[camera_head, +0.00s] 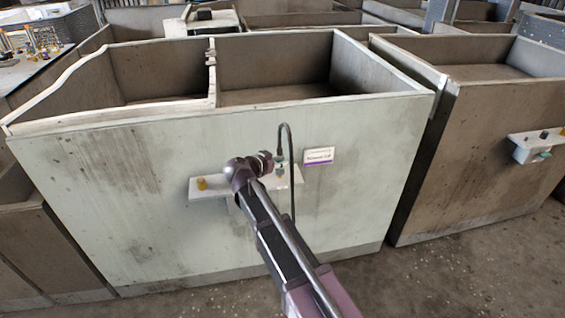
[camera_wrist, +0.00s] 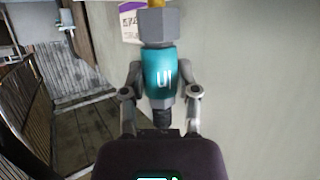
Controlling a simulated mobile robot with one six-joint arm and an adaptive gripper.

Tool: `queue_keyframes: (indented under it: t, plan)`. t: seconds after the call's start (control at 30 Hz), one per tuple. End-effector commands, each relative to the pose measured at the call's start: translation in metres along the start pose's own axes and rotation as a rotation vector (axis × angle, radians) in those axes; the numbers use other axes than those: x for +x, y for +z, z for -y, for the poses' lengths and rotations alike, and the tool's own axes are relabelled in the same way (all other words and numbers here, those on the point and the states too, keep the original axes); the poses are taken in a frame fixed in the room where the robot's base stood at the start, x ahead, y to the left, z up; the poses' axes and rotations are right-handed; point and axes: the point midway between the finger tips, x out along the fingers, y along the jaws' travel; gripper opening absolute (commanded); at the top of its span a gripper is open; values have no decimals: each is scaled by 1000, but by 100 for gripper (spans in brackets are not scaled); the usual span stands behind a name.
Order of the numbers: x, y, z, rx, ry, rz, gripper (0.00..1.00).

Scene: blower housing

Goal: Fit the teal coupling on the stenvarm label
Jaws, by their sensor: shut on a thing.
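The teal coupling (camera_wrist: 161,72) is in my gripper (camera_wrist: 160,92) in the wrist view, with a finger on each side of it. It has white marking on its teal body, a grey faceted end above and a dark stub below. A brass-coloured tip shows at the top edge. A white label with a purple band (camera_wrist: 130,22) is partly hidden behind the coupling. In the head view, the label (camera_head: 319,157) is on the pale front panel, right of my gripper (camera_head: 267,160). Its text is too small to read. Small teal patches show beside my gripper; I cannot tell whether they are the coupling.
A narrow white shelf (camera_head: 215,187) with a yellow fitting (camera_head: 202,184) sticks out from the pale panel (camera_head: 120,200). A dark curved hose (camera_head: 291,150) hangs close to my gripper. A brown bin (camera_head: 470,160) at right has a similar shelf (camera_head: 535,146).

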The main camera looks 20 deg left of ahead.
Motion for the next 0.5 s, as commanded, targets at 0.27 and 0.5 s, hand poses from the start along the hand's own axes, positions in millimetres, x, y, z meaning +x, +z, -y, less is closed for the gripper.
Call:
queue_keyframes:
  t: [0.27, 0.5]
  plan:
    - [2, 5, 0, 0, 0, -1, 0]
    - [3, 9, 0, -1, -1, -1, 0]
